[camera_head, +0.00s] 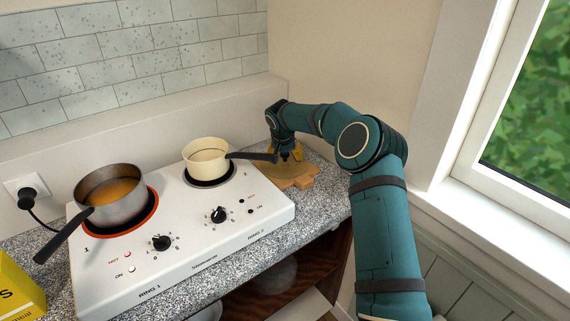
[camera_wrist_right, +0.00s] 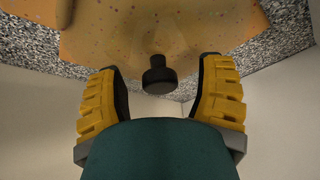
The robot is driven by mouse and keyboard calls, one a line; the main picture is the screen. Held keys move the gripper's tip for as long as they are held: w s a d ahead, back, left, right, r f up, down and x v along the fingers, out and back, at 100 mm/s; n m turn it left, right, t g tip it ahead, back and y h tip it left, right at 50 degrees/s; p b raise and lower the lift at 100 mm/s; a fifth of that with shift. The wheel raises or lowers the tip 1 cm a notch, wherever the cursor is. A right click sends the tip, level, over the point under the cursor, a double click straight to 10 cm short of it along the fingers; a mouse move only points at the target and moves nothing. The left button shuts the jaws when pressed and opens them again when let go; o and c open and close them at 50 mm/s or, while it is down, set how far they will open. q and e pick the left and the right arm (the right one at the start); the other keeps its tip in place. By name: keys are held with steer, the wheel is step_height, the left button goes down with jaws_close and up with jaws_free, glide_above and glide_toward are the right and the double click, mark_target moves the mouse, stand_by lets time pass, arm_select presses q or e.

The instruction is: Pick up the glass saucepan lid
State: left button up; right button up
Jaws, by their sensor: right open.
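The glass saucepan lid shows in the right wrist view as a faint clear disc (camera_wrist_right: 160,38) with a black knob (camera_wrist_right: 158,76). My right gripper (camera_head: 289,154) is low over the board, to the right of the cream pan. In the right wrist view its yellow fingers (camera_wrist_right: 160,68) are open, one on each side of the knob, with gaps between. In the head view the lid is hard to make out, partly hidden by the gripper and the pan handle. My left gripper is out of view.
A white two-ring hob (camera_head: 190,225) fills the counter to the left. A cream pan (camera_head: 206,155) stands on the back ring, its dark handle (camera_head: 253,156) reaching close to my right gripper. A steel pan (camera_head: 112,195) stands on the glowing left ring. Walls lie behind and right.

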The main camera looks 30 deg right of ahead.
jaws_close()
steer(key=shift+r, duration=0.1)
step_height(320, 180, up, 10)
steer(key=shift+p, duration=0.9)
steer(key=c, duration=1.1)
jaws_free()
jaws_close()
